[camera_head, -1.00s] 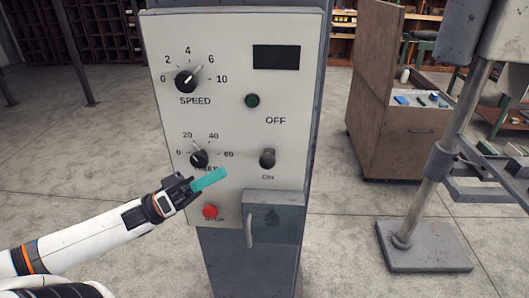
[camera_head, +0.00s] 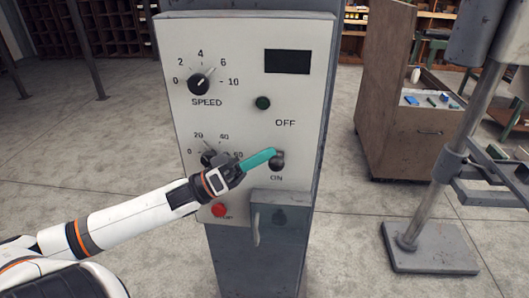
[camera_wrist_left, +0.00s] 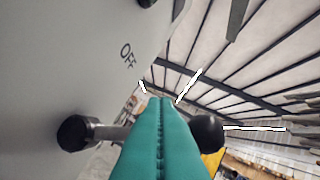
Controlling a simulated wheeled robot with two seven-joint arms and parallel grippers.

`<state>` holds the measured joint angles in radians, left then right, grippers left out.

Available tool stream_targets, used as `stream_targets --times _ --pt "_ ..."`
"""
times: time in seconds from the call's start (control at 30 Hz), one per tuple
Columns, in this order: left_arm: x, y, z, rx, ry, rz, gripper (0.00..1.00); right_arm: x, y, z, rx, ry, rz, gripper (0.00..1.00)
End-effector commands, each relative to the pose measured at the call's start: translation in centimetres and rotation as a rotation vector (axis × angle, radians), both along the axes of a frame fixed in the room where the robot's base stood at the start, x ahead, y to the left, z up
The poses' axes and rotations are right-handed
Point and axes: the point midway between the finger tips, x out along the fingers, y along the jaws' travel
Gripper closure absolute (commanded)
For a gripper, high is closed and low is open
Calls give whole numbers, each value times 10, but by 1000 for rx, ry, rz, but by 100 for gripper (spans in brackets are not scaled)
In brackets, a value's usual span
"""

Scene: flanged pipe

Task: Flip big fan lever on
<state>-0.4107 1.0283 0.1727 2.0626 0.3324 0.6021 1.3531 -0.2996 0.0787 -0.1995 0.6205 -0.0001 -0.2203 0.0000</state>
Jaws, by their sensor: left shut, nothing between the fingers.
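The dark lever with a round knob (camera_head: 277,164) is on the pale control panel (camera_head: 245,30), just above the ON label and below the OFF label. My left gripper (camera_head: 273,153) has its teal fingers shut and empty, with the tips at the lever in the head view. In the left wrist view, the closed fingers (camera_wrist_left: 161,102) cross in front of the lever; its base (camera_wrist_left: 75,133) shows on the left and its round knob (camera_wrist_left: 206,133) on the right. The fingers hide the middle of the lever, so I cannot tell whether they touch it. My right gripper is out of view.
A grey box with a handle (camera_head: 281,229) sits below the lever. A wooden cabinet (camera_head: 388,90) and a metal stand (camera_head: 430,248) are to the right.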

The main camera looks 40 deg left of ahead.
Motion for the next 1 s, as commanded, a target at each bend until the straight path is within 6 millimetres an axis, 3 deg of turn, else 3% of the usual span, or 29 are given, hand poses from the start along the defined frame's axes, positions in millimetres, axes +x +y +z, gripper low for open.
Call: stream_targets --times 1.0 --pt "2 -5 -3 43 -67 1 100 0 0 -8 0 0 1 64"
